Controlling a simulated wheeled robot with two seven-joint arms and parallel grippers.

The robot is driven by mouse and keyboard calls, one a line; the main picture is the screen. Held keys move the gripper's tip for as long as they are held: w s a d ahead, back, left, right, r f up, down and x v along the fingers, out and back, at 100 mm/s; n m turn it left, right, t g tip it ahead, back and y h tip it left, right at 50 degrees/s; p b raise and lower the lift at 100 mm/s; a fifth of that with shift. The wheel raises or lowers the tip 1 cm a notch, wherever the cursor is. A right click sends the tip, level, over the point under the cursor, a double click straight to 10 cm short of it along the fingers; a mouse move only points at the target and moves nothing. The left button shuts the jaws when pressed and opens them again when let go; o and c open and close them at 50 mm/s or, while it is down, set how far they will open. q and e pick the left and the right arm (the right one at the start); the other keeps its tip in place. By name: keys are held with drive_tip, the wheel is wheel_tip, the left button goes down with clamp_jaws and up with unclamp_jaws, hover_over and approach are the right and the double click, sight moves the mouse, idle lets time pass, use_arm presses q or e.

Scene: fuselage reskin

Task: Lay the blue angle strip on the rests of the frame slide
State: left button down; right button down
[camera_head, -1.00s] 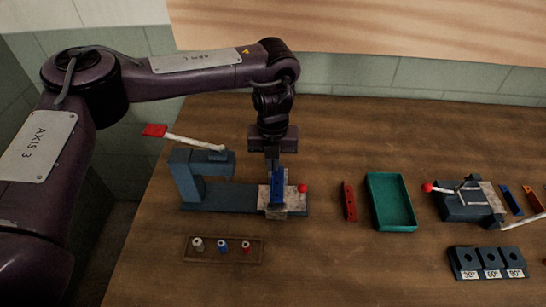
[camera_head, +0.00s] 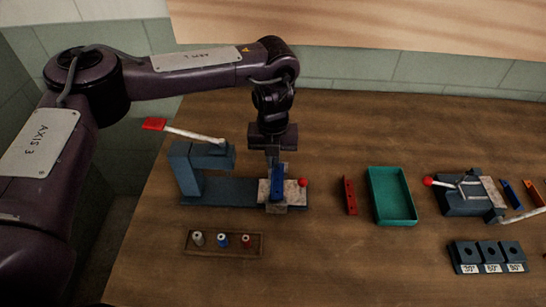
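The blue angle strip (camera_head: 277,185) stands out against the pale, worn plate of the frame slide (camera_head: 292,190), at the right end of a blue-grey press-like fixture (camera_head: 222,191). My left gripper (camera_head: 272,160) points down at the strip's far end, and its narrow fingers look closed on it. The strip is over or on the slide; from this angle I cannot tell whether it touches the rests, which it partly hides. A red ball knob (camera_head: 303,182) sits at the slide's right side. My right gripper is not in view.
The fixture's red-handled lever (camera_head: 180,130) is raised at the left. A tray of small pegs (camera_head: 222,243) lies in front. To the right are a red strip (camera_head: 349,195), a green tray (camera_head: 391,196), a second fixture (camera_head: 463,200) and labelled blocks (camera_head: 487,257).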

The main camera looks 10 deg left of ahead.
use_arm(q)
drive_tip(key=shift+f+b, duration=0.35)
drive_tip(key=shift+f, duration=0.3)
drive_tip(key=c, duration=1.6)
unclamp_jaws()
wheel_tip(320, 180, up, 8)
drive_tip(key=shift+f, duration=0.1)
